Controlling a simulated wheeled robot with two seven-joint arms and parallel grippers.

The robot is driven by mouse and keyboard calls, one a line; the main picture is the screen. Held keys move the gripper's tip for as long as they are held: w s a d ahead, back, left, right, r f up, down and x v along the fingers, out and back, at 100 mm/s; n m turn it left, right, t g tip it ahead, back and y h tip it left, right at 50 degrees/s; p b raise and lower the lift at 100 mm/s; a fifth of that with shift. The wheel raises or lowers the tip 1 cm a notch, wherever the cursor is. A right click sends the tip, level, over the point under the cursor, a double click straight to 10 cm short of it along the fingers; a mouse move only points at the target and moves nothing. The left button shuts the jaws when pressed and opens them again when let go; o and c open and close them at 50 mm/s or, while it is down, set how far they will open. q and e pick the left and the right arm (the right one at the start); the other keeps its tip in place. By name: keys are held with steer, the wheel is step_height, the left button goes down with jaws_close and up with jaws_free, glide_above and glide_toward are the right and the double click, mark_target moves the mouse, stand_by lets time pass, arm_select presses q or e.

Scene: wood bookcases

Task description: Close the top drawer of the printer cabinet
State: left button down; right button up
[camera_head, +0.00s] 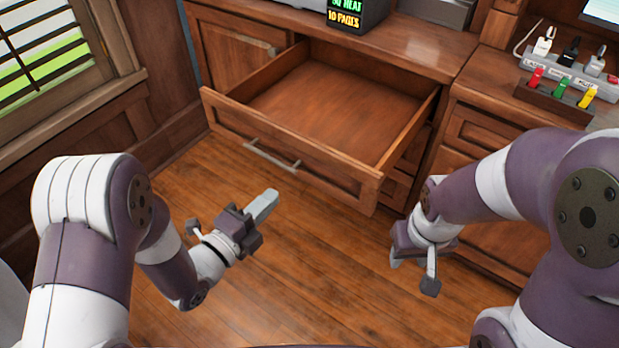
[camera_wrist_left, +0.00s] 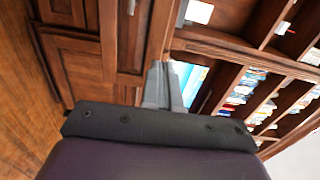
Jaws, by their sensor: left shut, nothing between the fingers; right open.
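The top drawer (camera_head: 290,150) of the wooden printer cabinet (camera_head: 420,45) is pulled far out and looks empty inside. Its metal bar handle (camera_head: 271,156) is on the front panel. My left gripper (camera_head: 264,203) is shut and empty, in front of and below the drawer front, apart from it. Its closed fingers also show in the left wrist view (camera_wrist_left: 163,85). My right gripper (camera_head: 412,275) is open and empty, to the right of the drawer's near right corner, above the floor. The drawer is not clearly identifiable in the left wrist view.
A dark box with lit lettering (camera_head: 352,12) stands on the cabinet top. A power strip (camera_head: 570,72) and a wooden holder with colored plugs (camera_head: 552,100) sit on the right counter. A window (camera_head: 40,50) is at the left. The wood floor (camera_head: 290,290) between my arms is clear.

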mark_target(317, 151)
arm_select(q)
steer(key=b+x, duration=0.2)
steer(key=x, duration=1.1)
steer(key=shift+s+r+b, duration=0.1)
steer(key=shift+r+b, duration=0.1)
steer(key=shift+b, duration=0.2)
steer(key=shift+w+d+r, duration=0.1)
steer(key=shift+w+d, duration=0.2)
steer(key=shift+w, duration=0.05)
